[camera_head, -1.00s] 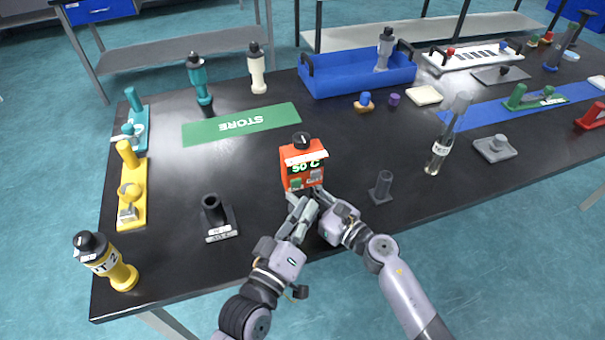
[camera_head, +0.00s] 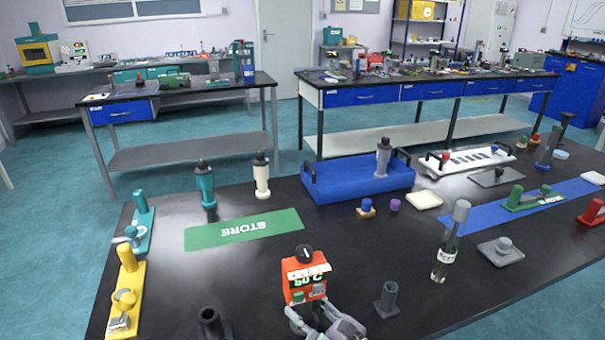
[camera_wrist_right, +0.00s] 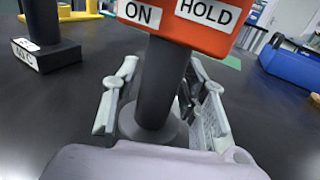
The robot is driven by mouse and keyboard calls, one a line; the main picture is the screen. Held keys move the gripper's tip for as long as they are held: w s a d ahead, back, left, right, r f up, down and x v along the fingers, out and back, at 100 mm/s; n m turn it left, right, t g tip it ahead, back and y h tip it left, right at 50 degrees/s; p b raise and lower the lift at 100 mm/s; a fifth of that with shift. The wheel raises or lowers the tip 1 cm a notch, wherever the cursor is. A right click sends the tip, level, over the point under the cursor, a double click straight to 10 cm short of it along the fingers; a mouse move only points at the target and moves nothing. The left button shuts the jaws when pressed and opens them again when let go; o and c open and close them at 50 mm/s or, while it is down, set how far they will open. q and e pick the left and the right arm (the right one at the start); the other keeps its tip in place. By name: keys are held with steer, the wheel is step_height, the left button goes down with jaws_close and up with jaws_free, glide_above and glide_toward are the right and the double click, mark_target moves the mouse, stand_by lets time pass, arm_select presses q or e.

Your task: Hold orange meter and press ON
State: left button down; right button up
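The orange meter (camera_head: 305,277) stands upright near the table's front, with a black knob on top and a display that appears to read 50 C. In the right wrist view its orange body (camera_wrist_right: 205,38) bears ON and HOLD labels and sits on a dark post (camera_wrist_right: 158,85) with a round foot. My right gripper (camera_wrist_right: 163,85) is open, one finger on each side of the post. I cannot tell whether either finger touches it.
A dark holder (camera_head: 212,325) stands left of the meter and a grey post (camera_head: 387,298) stands right. A clear bottle (camera_head: 446,250) is farther right. The green STORE mat (camera_head: 243,230) and the blue tray (camera_head: 335,195) lie behind, with bare table between.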

steer(key=shift+o, duration=0.9)
